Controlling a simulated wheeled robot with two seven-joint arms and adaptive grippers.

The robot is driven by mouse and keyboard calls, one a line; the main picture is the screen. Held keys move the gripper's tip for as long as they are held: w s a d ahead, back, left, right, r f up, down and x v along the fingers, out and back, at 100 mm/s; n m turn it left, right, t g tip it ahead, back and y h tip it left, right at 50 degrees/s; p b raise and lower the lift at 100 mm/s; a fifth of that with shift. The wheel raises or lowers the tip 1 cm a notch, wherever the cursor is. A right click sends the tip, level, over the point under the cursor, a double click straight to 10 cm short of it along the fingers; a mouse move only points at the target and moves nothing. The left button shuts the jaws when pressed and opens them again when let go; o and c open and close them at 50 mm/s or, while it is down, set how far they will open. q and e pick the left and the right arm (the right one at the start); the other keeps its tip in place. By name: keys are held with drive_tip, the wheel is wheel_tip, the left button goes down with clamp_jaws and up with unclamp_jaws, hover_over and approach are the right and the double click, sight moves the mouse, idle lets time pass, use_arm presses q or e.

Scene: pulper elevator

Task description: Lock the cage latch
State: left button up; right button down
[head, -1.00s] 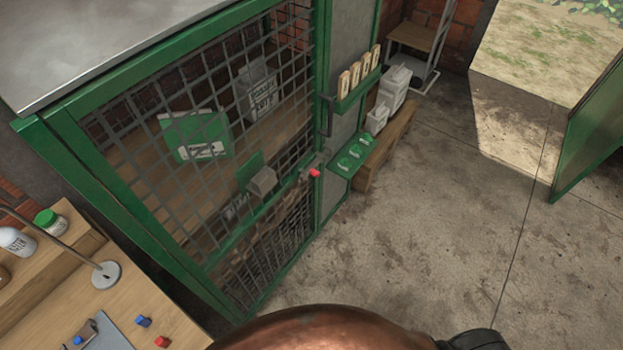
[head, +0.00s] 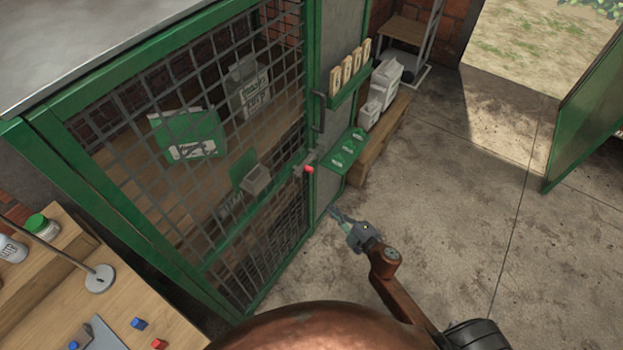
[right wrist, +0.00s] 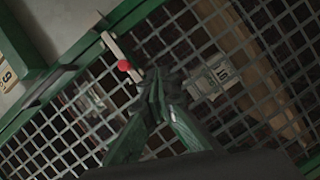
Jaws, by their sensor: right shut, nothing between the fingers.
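The cage door (head: 214,253) has a green frame and grey wire mesh, and it stands at the left and middle of the head view. The latch (head: 309,169) is a small metal bar with a red knob at the door's right edge. In the right wrist view the red knob (right wrist: 124,65) sits on a pale bar just left of the fingertips. My right gripper (head: 334,212) is below and to the right of the latch in the head view, apart from it. Its fingers (right wrist: 160,90) are closed together and empty. My left gripper is not in view.
A green shelf with wooden tags (head: 352,78) and a lower green ledge (head: 343,155) are right of the latch. A wooden bench (head: 387,135) stands behind. A workbench (head: 115,290) with small blocks is at lower left. Concrete floor at right is clear.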

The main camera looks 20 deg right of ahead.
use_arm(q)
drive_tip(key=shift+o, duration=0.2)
use_arm(e)
drive_tip(key=a+r+n+y, duration=0.1)
drive_tip(key=a+r+n, duration=0.1)
drive_tip(key=r, duration=0.5)
drive_tip(key=shift+a+n+y, duration=0.4)
drive_tip(key=shift+a, duration=0.25)
drive_tip(key=shift+w+r, duration=0.1)
drive_tip(key=shift+w, duration=0.1)
drive_tip(key=b, duration=0.2)
approach(302, 171)
drive_tip(key=x, duration=0.4)
drive_tip(key=shift+w+a, duration=0.1)
drive_tip(key=shift+a, duration=0.45)
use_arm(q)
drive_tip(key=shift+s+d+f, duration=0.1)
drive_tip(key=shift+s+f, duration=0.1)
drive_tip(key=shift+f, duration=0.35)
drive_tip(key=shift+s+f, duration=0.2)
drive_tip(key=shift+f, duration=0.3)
use_arm(e)
drive_tip(key=shift+w+d, duration=0.25)
drive_tip(key=shift+d, duration=0.05)
drive_tip(key=shift+d, duration=0.1)
